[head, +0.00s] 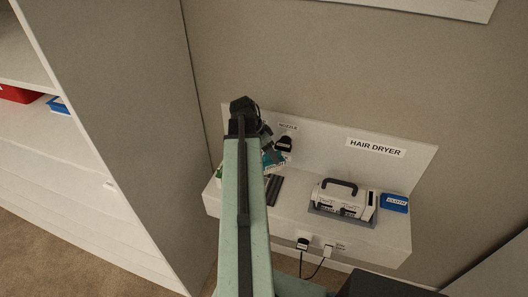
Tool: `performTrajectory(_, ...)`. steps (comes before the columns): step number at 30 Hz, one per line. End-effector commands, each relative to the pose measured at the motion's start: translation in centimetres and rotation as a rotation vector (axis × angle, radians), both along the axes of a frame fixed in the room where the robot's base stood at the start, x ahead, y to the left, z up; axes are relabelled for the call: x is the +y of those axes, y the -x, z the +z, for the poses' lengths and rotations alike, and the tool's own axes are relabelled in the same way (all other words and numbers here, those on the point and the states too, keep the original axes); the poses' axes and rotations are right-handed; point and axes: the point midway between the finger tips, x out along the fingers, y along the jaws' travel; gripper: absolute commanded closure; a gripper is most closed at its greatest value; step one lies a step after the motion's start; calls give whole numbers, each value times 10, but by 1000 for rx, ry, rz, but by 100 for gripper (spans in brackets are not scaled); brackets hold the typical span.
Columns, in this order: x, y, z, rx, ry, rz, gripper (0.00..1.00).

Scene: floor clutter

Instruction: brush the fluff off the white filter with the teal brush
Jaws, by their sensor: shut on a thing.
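My gripper (265,134) is at the far end of my arm, over the left part of the white shelf (300,197). It is small and partly hidden by my arm. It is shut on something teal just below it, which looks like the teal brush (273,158). Pale patches show beside the teal, but I cannot tell whether they are the white filter. I cannot make out any fluff. Whether the brush touches anything is too small to tell.
A black nozzle (284,143) is on the back panel. Dark strips (273,188) lie beside my arm. Plugs (303,243) stick out of the front.

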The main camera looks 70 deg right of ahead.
Motion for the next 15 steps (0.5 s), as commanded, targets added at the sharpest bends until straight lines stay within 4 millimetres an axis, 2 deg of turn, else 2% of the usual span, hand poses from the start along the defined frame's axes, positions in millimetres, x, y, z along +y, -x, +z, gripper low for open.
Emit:
performTrajectory(12,9,-9,-50,-1,0,17,100)
performTrajectory(15,10,-10,-57,0,0,19,100)
